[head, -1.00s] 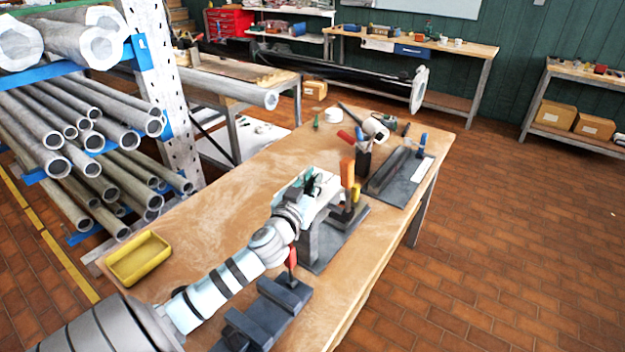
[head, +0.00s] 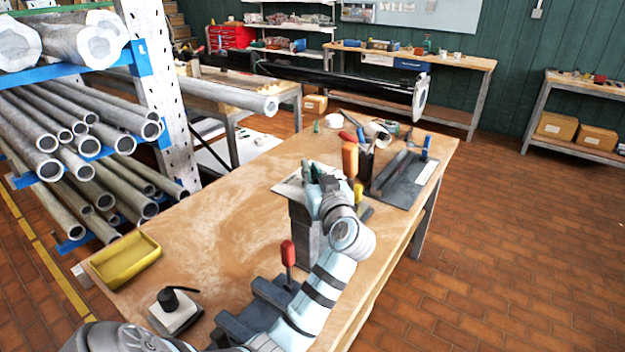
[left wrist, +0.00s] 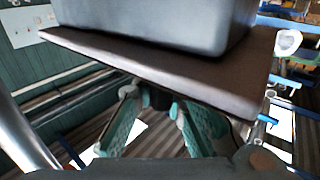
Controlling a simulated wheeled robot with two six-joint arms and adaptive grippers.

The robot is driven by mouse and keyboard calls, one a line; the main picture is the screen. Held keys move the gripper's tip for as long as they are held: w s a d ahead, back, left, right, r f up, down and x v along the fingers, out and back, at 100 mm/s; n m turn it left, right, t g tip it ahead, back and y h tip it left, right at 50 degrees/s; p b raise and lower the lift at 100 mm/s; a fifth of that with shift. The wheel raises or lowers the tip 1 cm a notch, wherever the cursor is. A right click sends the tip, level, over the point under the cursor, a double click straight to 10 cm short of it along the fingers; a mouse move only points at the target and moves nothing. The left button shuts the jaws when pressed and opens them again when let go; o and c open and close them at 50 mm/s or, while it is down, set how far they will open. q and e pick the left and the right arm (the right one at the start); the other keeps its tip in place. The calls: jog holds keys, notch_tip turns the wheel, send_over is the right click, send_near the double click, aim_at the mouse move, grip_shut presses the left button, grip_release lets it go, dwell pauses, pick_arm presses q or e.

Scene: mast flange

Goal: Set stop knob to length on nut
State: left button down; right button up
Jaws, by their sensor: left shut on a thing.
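My left gripper (head: 318,174) is at the upper part of a tall dark fixture (head: 303,225) near the middle of the bench, just left of an orange-handled clamp. In the left wrist view its teal fingers (left wrist: 155,98) close in on a small dark thing, which I take for the stop knob, under a brown plate (left wrist: 170,65) with a large dark grey block (left wrist: 160,22) above it. The fingers and arm hide most of the held thing. I cannot make out the nut or any length scale. My right gripper is not in view.
The orange-handled clamp (head: 350,160) stands close behind the gripper. A red-handled clamp (head: 288,254) is nearer. A yellow tray (head: 125,259) and a black-handled device (head: 172,308) are at the left. A pipe rack borders the bench. The bench's left middle is clear.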

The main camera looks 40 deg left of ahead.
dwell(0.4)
pick_arm(q)
jog(key=c, duration=1.6)
grip_release()
jog(key=shift+c, duration=0.2)
jog(key=shift+s+d, duration=0.1)
jog(key=shift+d, duration=0.05)
jog(key=v, duration=0.7)
jog(key=shift+d, duration=0.2)
